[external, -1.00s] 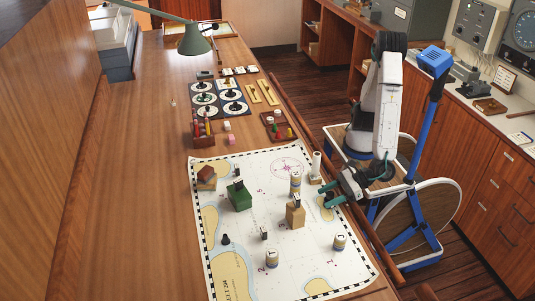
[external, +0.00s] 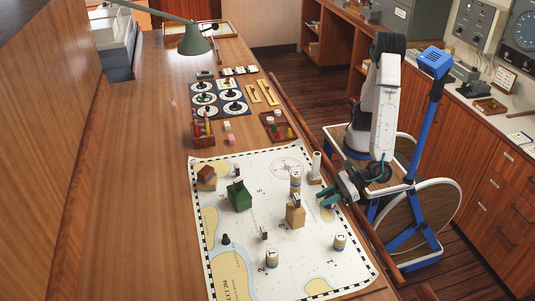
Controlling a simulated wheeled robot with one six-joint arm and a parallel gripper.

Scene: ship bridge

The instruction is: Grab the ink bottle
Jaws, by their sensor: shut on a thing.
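My gripper (external: 326,196) is low over the right edge of the chart (external: 300,258), with its dark green fingers pointing left. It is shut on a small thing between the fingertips. That thing is mostly hidden by the fingers and too small to name for sure; it may be the ink bottle. A small black piece (external: 225,239) stands apart on the left part of the chart, and I cannot tell what it is.
A white cylinder (external: 316,166) stands just behind my gripper. A wooden block (external: 295,214) and a lettered cylinder (external: 296,181) stand to its left. A green block (external: 239,196) is farther left. A wooden rail (external: 362,229) runs along the desk's right edge.

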